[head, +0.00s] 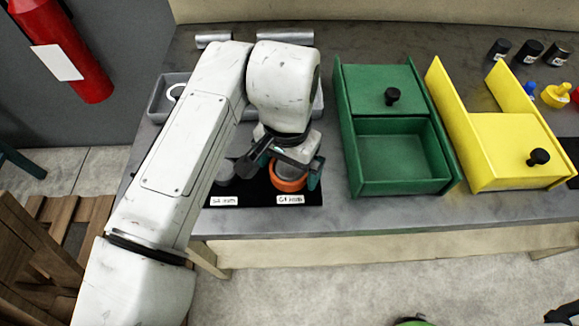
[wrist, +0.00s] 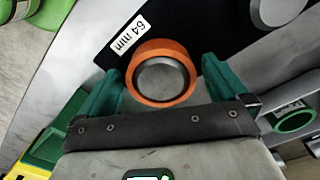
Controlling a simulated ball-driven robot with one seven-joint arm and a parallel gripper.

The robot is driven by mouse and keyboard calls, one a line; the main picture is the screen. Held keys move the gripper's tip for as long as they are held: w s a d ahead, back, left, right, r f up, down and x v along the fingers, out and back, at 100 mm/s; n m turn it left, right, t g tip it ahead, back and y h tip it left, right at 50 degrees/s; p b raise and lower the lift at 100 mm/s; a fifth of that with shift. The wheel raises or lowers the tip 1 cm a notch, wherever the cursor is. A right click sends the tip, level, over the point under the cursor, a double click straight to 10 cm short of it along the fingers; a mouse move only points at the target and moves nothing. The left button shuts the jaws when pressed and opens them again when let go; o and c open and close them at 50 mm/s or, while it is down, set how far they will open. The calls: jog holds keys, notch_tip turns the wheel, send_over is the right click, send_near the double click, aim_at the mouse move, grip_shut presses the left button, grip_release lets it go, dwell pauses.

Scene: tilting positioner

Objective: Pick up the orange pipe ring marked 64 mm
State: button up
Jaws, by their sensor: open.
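The orange pipe ring (wrist: 140,92) sits around a grey round post on the black mat, beside a white label (wrist: 128,37) that reads 64 mm. In the head view the ring (head: 287,184) is partly hidden by my gripper. My gripper (wrist: 165,80) is open, with one green finger on each side of the ring in the wrist view. In the head view my gripper (head: 285,170) is over the ring. I cannot tell whether the fingers touch it.
Another grey post (head: 223,171) stands to the left on the black mat (head: 255,203), with its own label. A grey tray (head: 160,97) lies behind my arm. A green box (head: 441,190) and a yellow box (head: 480,182) stand to the right. Small bottles stand at the far right.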

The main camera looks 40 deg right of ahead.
jog(key=c, duration=1.3)
